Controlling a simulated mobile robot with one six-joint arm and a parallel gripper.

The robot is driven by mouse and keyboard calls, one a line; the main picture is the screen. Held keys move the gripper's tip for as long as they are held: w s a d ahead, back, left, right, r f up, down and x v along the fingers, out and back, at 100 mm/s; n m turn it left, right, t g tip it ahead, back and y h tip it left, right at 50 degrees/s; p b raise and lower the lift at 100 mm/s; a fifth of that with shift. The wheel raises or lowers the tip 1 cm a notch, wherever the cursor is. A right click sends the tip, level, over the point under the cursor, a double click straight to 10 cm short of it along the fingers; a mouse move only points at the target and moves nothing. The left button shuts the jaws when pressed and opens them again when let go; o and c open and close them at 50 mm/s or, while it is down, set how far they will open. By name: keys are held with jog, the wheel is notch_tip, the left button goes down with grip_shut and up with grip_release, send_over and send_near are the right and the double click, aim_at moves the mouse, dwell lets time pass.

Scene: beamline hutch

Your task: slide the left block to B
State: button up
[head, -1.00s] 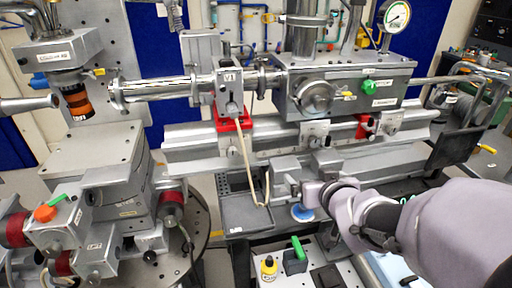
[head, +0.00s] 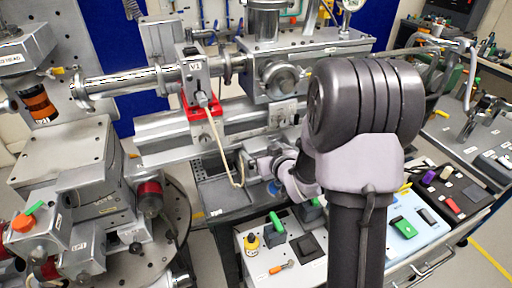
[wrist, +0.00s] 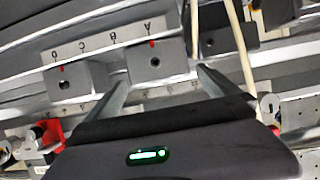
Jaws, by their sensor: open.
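The wrist view looks upside down relative to the head view. It shows two grey blocks with round holes and red marks below a lettered scale strip (wrist: 100,43). One block (wrist: 158,66) has its red mark near A, beside the pale cable; turned the head's way, this is the left block. In the head view my arm hides most of this area.
A beige cable (head: 232,160) hangs from the V1 unit (head: 196,72) close to my gripper. A red fitting (wrist: 52,134) shows at the wrist view's lower left.

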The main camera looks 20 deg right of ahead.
aim_at(265, 145)
jog(key=x, duration=0.4)
jog(key=shift+w+f+b, duration=0.15)
jog(key=shift+w+b, duration=0.1)
jog(key=shift+b, duration=0.15)
jog(key=c, duration=2)
jog(key=shift+d, duration=1.3)
jog(key=o, duration=2)
jog(key=b+v, duration=0.2)
jog(key=v, duration=1.5)
jog(key=shift+s+r+b, duration=0.15)
jog(key=shift+r+b, duration=0.05)
jog(key=shift+b, duration=0.2)
